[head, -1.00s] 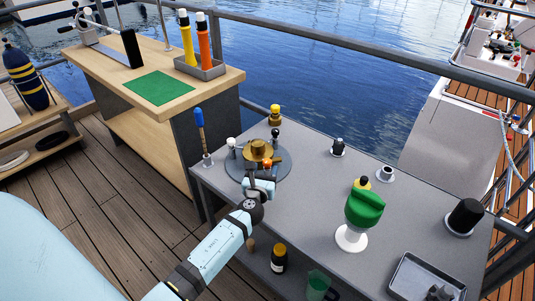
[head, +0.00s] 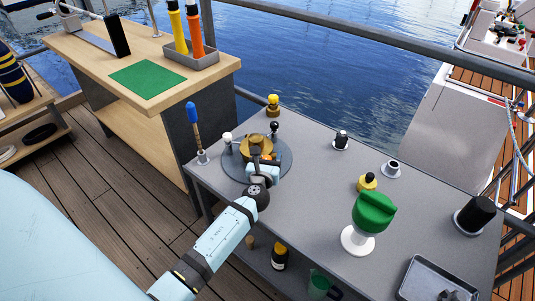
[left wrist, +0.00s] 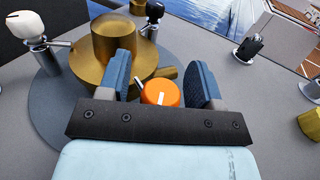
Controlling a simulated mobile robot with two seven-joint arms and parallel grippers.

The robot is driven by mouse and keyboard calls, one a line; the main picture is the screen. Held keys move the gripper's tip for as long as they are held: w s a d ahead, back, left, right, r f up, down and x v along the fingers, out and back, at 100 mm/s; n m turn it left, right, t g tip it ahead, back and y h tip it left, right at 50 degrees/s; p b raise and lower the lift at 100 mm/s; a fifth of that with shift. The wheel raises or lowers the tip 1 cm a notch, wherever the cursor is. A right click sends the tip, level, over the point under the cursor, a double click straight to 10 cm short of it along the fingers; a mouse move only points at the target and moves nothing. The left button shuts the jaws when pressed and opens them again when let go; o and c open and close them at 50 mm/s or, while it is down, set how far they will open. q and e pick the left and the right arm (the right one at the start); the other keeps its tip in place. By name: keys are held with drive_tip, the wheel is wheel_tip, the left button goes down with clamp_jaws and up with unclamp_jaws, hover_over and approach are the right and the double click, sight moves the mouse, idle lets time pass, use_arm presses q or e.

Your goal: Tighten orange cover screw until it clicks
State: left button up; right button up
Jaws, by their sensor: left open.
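The orange cover screw (left wrist: 161,93), a round knob with a white mark on top, sits at the near edge of the brass housing (left wrist: 118,50). In the head view the housing (head: 256,143) stands on a grey round plate (head: 284,160), and the screw is partly hidden by my gripper. My left gripper (left wrist: 163,80) is open, with one blue-padded finger on each side of the screw. A gap shows between the screw and the right finger; the left finger is closer. I cannot tell whether either finger touches. My right gripper is not in view.
A white-topped post (left wrist: 26,27) and a black-knobbed post (left wrist: 154,13) stand by the housing. A blue-handled tool (head: 193,120) stands at the left table corner. A green-topped stand (head: 374,211) and a tray (head: 432,276) are on the right.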

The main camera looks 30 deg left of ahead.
use_arm(q)
drive_tip(key=c, duration=0.9)
drive_tip(key=shift+m+h, duration=0.4)
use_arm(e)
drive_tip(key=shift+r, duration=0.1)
